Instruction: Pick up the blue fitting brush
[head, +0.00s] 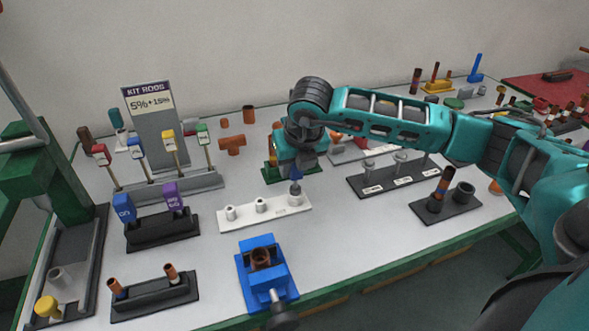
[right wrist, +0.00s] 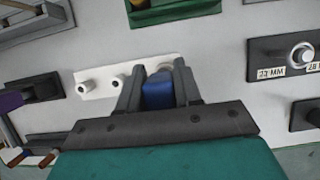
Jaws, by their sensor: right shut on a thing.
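The blue fitting brush (head: 296,174) is at the right end of the white holder (head: 235,224) in the head view. My right gripper (head: 295,167) comes down over it from above and is shut on its blue handle. In the right wrist view the blue handle (right wrist: 158,91) sits between the two dark fingers of the gripper (right wrist: 158,84). The brush's lower part is at the holder's right post; I cannot tell whether it is still seated there. My left gripper is not in view.
A blue vise (head: 266,265) stands in front of the holder, near the table's edge. A dark rack (head: 400,178) of fittings lies to the right. A black stand (head: 160,228) with blue and purple tools is at left. A kit sign (head: 150,110) stands behind.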

